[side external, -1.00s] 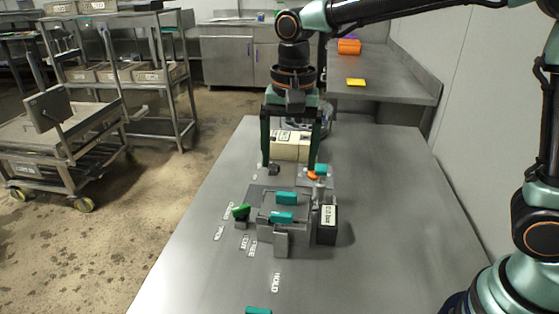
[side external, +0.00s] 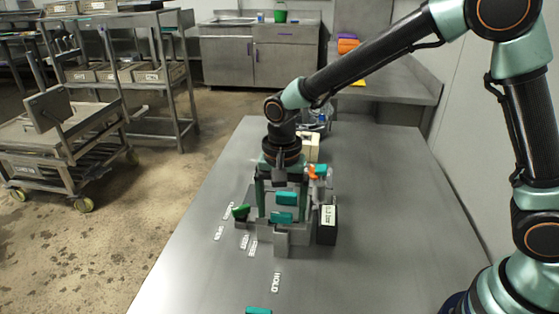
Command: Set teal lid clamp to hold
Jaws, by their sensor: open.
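A grey autoclave fixture (side external: 282,240) stands on the steel table. Two teal blocks show on it: an upper one (side external: 287,198) and a lower one (side external: 281,217). I cannot tell for certain which is the lid clamp. A white HOLD label (side external: 276,282) lies on the table in front of the fixture, and a FREE label (side external: 252,248) lies at its left. My gripper (side external: 282,207) is open and points down over the fixture. Its fingers are on either side of the upper teal block in the picture; contact cannot be told.
A green handle (side external: 241,212) sits at the fixture's left and a black labelled box (side external: 327,225) at its right. An orange part (side external: 315,172) and a pale box (side external: 308,147) are behind. Another teal piece (side external: 258,310) shows at the bottom edge. The table's right side is clear.

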